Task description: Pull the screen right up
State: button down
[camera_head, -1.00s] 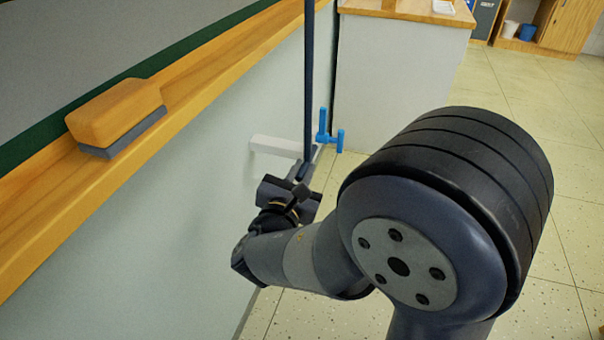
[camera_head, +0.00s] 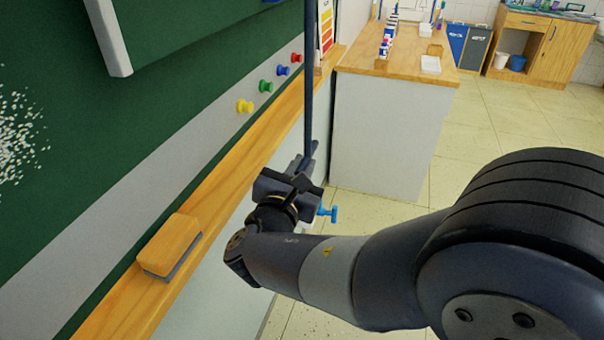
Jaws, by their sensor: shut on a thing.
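My gripper (camera_head: 308,157) is seen from behind, low beside the board's wooden ledge. It is shut on the lower end of a thin dark rod (camera_head: 308,80), which runs straight up out of the picture. The fingertips are small and partly hidden by the gripper body. A dark green panel (camera_head: 180,30) with a pale grey end edge stands out from the board at the upper left. I cannot tell whether it is part of the screen, and what the rod's top joins is out of view.
The wooden ledge (camera_head: 110,300) holds an eraser (camera_head: 170,245). A blue handle (camera_head: 328,213) shows just beyond my gripper. A wood-topped counter (camera_head: 375,135) stands ahead, with free floor (camera_head: 500,125) to its right.

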notch_tip(320, 180, up, 62)
jog(key=p, duration=3)
jog(key=shift+r, duration=0.2)
jog(key=shift+s+d+r, duration=0.1)
jog(key=c, duration=1.7)
grip_release()
jog(key=o, duration=0.3)
jog(key=shift+f, duration=0.2)
jog(key=b+v, duration=0.2)
jog(key=v, duration=0.8)
jog(key=shift+s+b, duration=0.3)
